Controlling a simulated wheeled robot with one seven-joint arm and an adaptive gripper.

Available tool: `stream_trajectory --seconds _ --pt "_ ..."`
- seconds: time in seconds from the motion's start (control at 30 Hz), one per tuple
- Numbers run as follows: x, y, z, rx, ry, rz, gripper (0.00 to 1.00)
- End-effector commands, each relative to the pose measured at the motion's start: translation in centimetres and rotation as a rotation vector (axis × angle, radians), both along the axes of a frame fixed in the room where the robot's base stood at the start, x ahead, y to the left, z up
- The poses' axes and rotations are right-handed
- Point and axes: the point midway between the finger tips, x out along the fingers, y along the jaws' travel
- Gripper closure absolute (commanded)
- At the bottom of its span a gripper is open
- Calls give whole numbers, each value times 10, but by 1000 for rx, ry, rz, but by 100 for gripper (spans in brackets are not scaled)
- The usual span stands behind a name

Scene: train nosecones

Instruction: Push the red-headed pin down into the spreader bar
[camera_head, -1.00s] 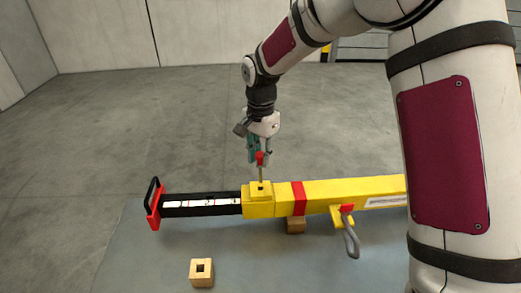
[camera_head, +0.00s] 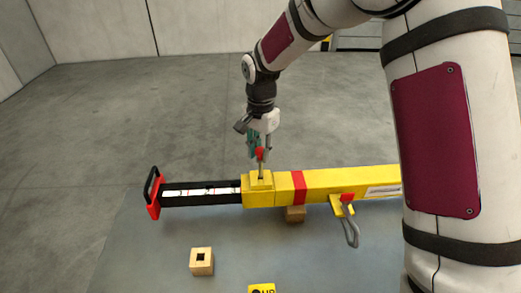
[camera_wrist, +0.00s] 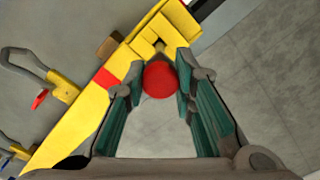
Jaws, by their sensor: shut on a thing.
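The yellow spreader bar (camera_head: 340,182) lies across the grey mat, with a raised yellow collar (camera_head: 260,184) at its left part. My gripper (camera_head: 258,152) is above this collar, shut on the red-headed pin (camera_head: 260,154). The pin is roughly upright, head up, and its thin shaft runs down to the collar top. I cannot tell how far the tip is inside the hole. In the wrist view the round red head (camera_wrist: 160,79) sits between the two teal-padded fingers and hides the shaft. The collar (camera_wrist: 155,38) is just beyond it.
A black sliding section (camera_head: 200,193) with a red end handle (camera_head: 153,193) extends left. A wooden block with a square hole (camera_head: 201,261) stands in front. A grey hook (camera_head: 350,230) hangs at the bar's front side. A yellow-black marked thing (camera_head: 262,289) shows at the bottom edge.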

Motion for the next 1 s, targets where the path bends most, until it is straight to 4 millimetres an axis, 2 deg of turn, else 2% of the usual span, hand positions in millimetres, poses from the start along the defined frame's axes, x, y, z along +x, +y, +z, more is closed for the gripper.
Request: stream_trajectory --seconds 1.0 --pt "0 0 -19 -1 1 0 100"
